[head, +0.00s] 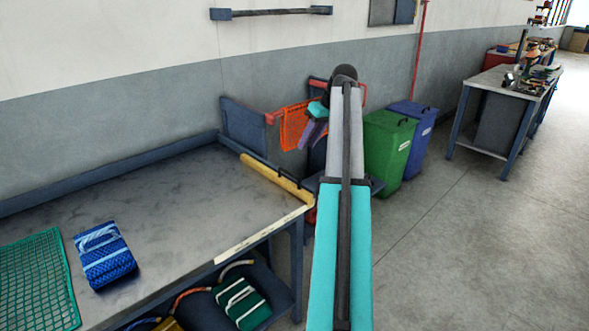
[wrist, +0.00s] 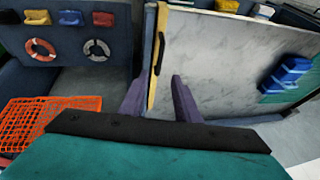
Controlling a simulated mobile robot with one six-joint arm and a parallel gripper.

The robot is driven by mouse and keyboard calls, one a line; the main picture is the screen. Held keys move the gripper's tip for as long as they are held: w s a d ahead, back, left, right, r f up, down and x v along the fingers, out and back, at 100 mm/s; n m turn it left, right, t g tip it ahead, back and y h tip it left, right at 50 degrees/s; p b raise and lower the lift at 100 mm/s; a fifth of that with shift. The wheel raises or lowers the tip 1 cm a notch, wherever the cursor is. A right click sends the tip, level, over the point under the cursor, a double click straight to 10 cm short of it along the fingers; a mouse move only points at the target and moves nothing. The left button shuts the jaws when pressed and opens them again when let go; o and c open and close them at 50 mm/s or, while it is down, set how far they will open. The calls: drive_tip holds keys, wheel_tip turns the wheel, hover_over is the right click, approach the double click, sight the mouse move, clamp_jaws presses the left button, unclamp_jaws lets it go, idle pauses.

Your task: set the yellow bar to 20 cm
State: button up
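The yellow bar (head: 275,180) lies across the right end of the grey work table (head: 165,195), with a dark handle (head: 287,176) on it. In the wrist view the bar (wrist: 165,28) runs down the table's edge, and its lower end shows between my finger tips. My gripper (head: 314,133) is beyond the table's right end, with purple fingers, partly hidden behind my arm. In the wrist view my gripper (wrist: 160,76) is open, its fingers apart with nothing held. A pale marked strip (head: 262,233) runs along the table's front edge; its marks are too small to read.
A blue folded net bundle (head: 104,254) and a green net (head: 38,280) lie on the table's left. An orange crate (wrist: 50,120) is beside my gripper. Green (head: 390,145) and blue (head: 424,133) bins stand to the right.

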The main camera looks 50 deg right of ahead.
drive_tip(key=p+x, duration=0.1)
drive_tip(key=x, duration=1.2)
drive_tip(key=shift+f, duration=0.2)
clamp_jaws()
